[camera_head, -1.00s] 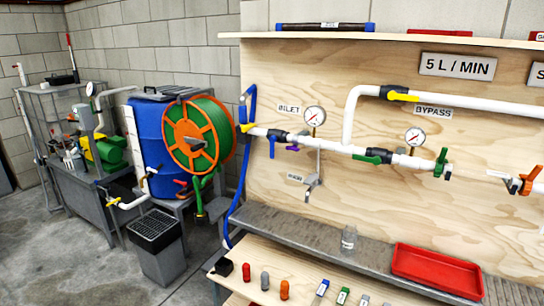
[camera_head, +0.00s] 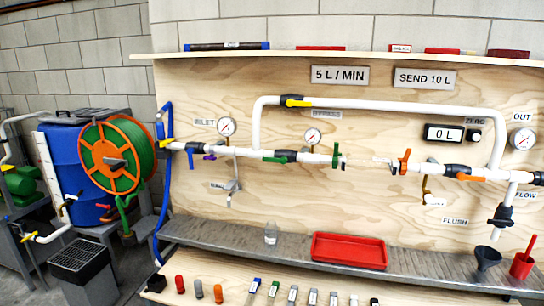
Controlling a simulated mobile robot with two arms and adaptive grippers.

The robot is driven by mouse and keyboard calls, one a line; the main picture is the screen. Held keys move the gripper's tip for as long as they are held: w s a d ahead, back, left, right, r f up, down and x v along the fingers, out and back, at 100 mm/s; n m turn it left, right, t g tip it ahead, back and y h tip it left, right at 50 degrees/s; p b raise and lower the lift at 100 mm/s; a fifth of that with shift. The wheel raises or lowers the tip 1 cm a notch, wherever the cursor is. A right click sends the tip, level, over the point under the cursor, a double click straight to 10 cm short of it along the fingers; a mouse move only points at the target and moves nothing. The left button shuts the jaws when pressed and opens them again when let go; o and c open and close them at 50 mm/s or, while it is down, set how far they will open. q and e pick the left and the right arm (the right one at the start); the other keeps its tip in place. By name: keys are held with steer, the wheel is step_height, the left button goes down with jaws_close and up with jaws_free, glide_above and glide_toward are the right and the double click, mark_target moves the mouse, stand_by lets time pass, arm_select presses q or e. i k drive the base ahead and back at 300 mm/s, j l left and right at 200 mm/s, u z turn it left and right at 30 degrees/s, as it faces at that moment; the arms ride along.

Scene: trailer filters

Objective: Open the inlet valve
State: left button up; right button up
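The inlet label (camera_head: 205,122) is on the plywood board, above the left end of the white pipe (camera_head: 240,152); its print is blurred. Below it, a black valve body (camera_head: 195,147) sits on the pipe. Its blue handle (camera_head: 191,161) hangs down, across the pipe's line. I take this to be the inlet valve. A yellow fitting (camera_head: 168,143) with a blue hose (camera_head: 163,190) is at the pipe's left end. A round gauge (camera_head: 226,127) stands to the right of the valve. Neither of my grippers shows in this view.
A metal ledge (camera_head: 215,236) runs below the board, with a glass jar (camera_head: 271,234) and a red tray (camera_head: 348,250) on it. A bench with several small parts is in front. A hose reel (camera_head: 112,158), blue drum (camera_head: 65,170) and grey bin (camera_head: 82,265) stand at the left.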

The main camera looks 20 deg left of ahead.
mark_target(189, 151)
steer(key=i+j+z, duration=0.1)
steer(key=j+z, duration=1.25)
steer(key=k+j, duration=0.1)
steer(key=j, duration=0.5)
steer(key=k+j, duration=0.1)
steer(key=j, duration=0.55)
steer(key=k+j, duration=0.1)
steer(key=j, duration=0.5)
steer(key=k+j, duration=0.1)
steer(key=j, duration=0.55)
steer(key=k+j, duration=0.1)
steer(key=j, duration=0.5)
